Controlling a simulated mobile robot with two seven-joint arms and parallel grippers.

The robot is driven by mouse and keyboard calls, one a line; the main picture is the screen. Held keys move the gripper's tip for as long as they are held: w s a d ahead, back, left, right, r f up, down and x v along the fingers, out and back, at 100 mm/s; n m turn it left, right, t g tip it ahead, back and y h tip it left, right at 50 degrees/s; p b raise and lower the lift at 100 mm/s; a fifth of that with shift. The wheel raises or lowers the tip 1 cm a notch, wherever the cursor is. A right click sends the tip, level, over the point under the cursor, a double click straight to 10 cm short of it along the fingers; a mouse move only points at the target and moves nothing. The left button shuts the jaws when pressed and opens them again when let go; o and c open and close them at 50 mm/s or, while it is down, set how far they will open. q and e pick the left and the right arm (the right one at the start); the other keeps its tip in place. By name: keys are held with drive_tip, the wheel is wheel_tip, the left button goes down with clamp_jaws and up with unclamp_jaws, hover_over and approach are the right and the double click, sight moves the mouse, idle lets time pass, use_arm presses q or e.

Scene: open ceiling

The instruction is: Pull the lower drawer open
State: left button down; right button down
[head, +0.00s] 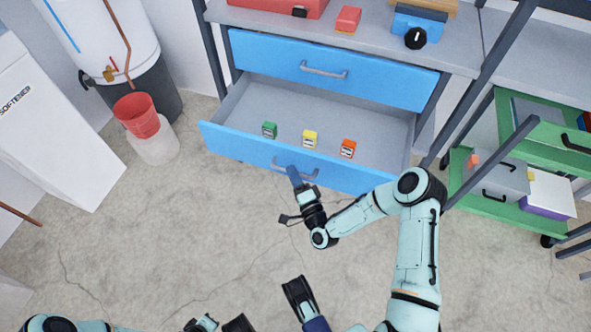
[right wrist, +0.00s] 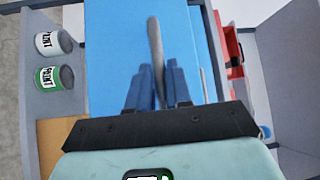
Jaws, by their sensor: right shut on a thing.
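The lower drawer (head: 240,142) has a blue front and stands well out from its cabinet, its grey inside showing. In the right wrist view, the blue fingers (right wrist: 159,88) are shut around the handle bar (right wrist: 155,45), before the blue front (right wrist: 115,45). Dark and blue parts, probably my left gripper (head: 316,324), show at the head view's bottom edge; its jaws are unclear.
The upper drawer (head: 270,57) is shut above. A red bucket (head: 137,116) stands at the left on a whitish one. A green cart (head: 470,200) stands at the right. The concrete floor (head: 170,230) before the drawer is clear. Paint cans (right wrist: 53,76) show in the right wrist view.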

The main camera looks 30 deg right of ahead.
use_arm(q)
drive_tip(key=shift+s+a+r, duration=0.1)
drive_tip(key=shift+s, duration=0.2)
use_arm(e)
drive_tip(key=shift+s+a, duration=0.3)
drive_tip(key=shift+a, duration=0.1)
drive_tip(key=c, duration=1.1)
unclamp_jaws()
use_arm(q)
drive_tip(key=s+r+p, duration=0.1)
drive_tip(key=s+d+g, duration=0.1)
drive_tip(key=shift+s+d+r+p, duration=0.15)
drive_tip(key=shift+s+r+p, duration=0.15)
drive_tip(key=shift+r+p, duration=0.1)
use_arm(e)
drive_tip(key=s, duration=0.4)
drive_tip(key=s+f, duration=0.1)
drive_tip(key=s, duration=0.4)
drive_tip(key=s+a, duration=0.1)
drive_tip(key=s, duration=0.3)
drive_tip(key=shift+s+f, duration=0.15)
drive_tip(key=shift+f, duration=0.25)
